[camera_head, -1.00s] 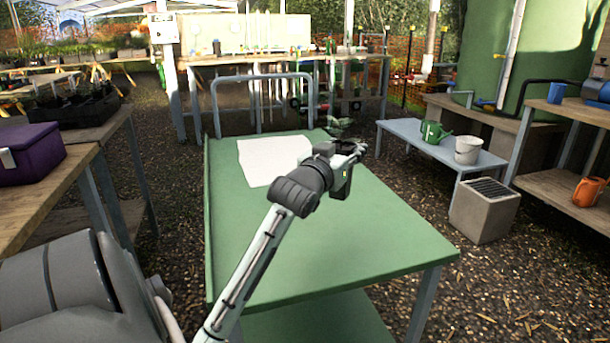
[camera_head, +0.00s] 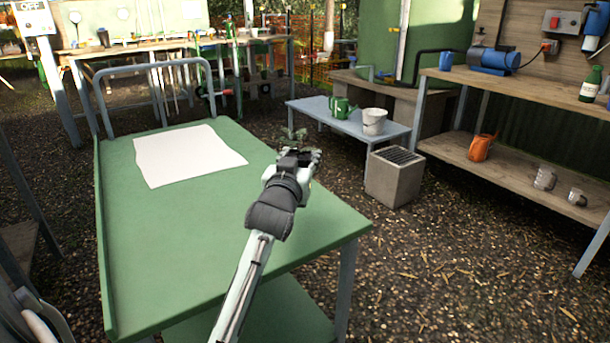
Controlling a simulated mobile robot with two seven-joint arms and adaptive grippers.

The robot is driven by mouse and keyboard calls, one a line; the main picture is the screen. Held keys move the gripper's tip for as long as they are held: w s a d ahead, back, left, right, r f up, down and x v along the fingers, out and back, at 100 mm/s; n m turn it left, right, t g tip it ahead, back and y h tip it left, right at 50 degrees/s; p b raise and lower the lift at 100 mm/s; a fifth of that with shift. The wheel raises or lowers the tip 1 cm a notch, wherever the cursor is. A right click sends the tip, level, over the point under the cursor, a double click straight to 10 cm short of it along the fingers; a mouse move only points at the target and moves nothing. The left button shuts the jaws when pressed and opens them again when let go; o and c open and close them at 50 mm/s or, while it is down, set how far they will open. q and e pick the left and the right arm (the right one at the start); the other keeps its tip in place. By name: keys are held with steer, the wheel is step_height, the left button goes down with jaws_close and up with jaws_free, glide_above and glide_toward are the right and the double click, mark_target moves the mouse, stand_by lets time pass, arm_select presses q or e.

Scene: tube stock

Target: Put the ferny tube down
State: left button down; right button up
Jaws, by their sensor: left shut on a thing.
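My left gripper (camera_head: 300,157) is above the right edge of the green trolley table (camera_head: 215,240), its arm coming in from below. It is shut on the ferny tube, whose feathery green leaves (camera_head: 292,134) show just beyond the fingers. The tube's body is hidden behind the gripper. A white sheet (camera_head: 188,155) lies on the far part of the tabletop, left of the gripper. My right gripper is not in view.
The tabletop is otherwise bare, with a grey rail (camera_head: 150,68) at its far end. A low blue-grey bench (camera_head: 330,119) holds a green watering can (camera_head: 341,108) and a white bucket (camera_head: 374,121). A grey box (camera_head: 394,178) and wooden shelves (camera_head: 520,185) stand right.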

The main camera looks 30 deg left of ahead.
arm_select(q)
steer(key=f, duration=0.4)
steer(key=shift+w+d+f+b, duration=0.2)
steer(key=shift+d+b, duration=0.15)
steer(key=shift+d, duration=0.05)
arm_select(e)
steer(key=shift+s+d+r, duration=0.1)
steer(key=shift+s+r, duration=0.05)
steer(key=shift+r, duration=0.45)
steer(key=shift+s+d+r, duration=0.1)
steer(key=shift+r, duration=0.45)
arm_select(q)
steer(key=shift+f, duration=0.1)
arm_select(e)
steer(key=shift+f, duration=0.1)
arm_select(q)
steer(key=shift+f, duration=0.1)
steer(key=c, duration=0.9)
jaws_free()
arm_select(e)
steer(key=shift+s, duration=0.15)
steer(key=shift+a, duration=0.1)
